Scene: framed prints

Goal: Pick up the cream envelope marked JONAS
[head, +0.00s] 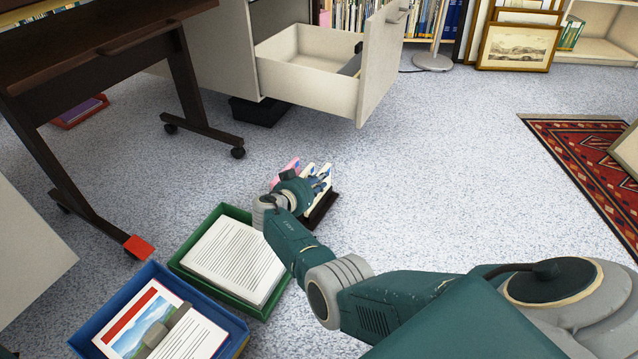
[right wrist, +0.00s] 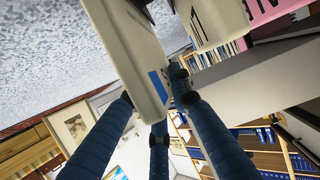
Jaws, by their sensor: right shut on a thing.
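Several envelopes, cream and pink, stand upright in a small dark holder (head: 322,208) on the carpet in the head view. My right gripper (head: 318,184) is at these envelopes. In the right wrist view its blue fingers (right wrist: 152,88) are shut on a cream envelope (right wrist: 128,50) with a blue patch. No name is readable on its visible face. Another cream envelope (right wrist: 215,18) with dark, partly cut-off letters and a pink envelope (right wrist: 268,14) with dark letters are beside it. I cannot tell whether the held envelope is clear of the holder. My left gripper is not in view.
A green tray (head: 222,291) and a blue tray (head: 150,272) with papers lie left of my right arm. A dark desk (head: 95,38) stands at upper left, with an open drawer (head: 305,88) behind. Carpet right of the holder is clear up to a red rug (head: 590,165).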

